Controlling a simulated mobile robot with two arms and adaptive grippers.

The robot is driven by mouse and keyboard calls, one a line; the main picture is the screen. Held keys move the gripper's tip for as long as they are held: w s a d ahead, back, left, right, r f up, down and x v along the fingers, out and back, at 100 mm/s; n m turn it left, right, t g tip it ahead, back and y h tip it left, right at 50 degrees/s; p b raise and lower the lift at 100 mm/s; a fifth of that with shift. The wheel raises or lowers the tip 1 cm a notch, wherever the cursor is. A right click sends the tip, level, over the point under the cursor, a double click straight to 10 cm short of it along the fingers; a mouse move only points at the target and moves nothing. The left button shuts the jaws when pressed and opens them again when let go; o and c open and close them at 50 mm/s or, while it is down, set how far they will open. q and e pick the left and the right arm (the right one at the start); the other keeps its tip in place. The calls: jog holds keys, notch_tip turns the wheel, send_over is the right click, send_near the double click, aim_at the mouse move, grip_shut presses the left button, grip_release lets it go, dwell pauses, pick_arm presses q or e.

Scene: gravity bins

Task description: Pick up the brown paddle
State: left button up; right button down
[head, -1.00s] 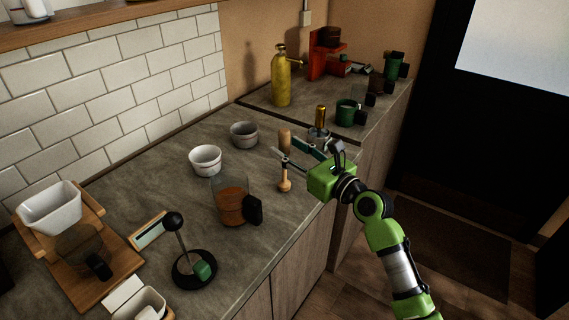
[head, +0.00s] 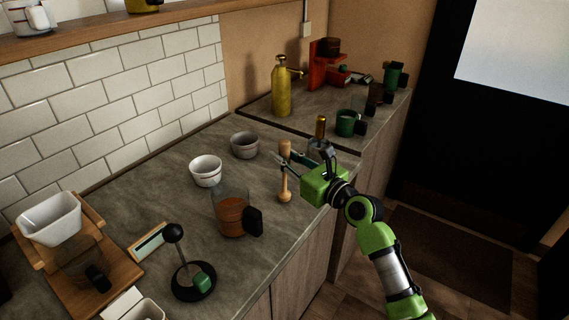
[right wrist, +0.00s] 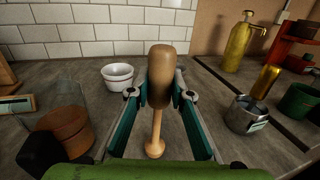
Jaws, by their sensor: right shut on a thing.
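The brown paddle (head: 285,149) is a wooden tool with a thick rounded head, a thin neck and a small round foot. It stands upright near the front edge of the counter and also shows in the right wrist view (right wrist: 161,70). My right gripper (head: 287,160) is shut on its head, with one finger on each side in the right wrist view (right wrist: 160,97). The foot appears at counter level; I cannot tell whether it still touches. My left gripper is not in view.
A glass jug (head: 231,212) with brown contents stands left of the paddle. Two bowls (head: 206,171) (head: 245,145) sit behind. A metal pitcher (right wrist: 247,114) and green mug (head: 346,122) are to the right. A black-based stand (head: 193,281) is at front left.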

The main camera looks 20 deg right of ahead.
aim_at(289, 148)
jog(key=shift+r, duration=0.45)
notch_tip(289, 148, up, 2)
jog(key=shift+r, duration=0.25)
jog(key=s+a+r, duration=0.1)
jog(key=s+r, duration=0.3)
jog(key=s, duration=0.3)
jog(key=s+r+p, duration=0.1)
jog(key=s+r, duration=0.4)
jog(key=s, duration=0.2)
jog(key=shift+a+r, duration=0.3)
jog(key=shift+a, duration=0.05)
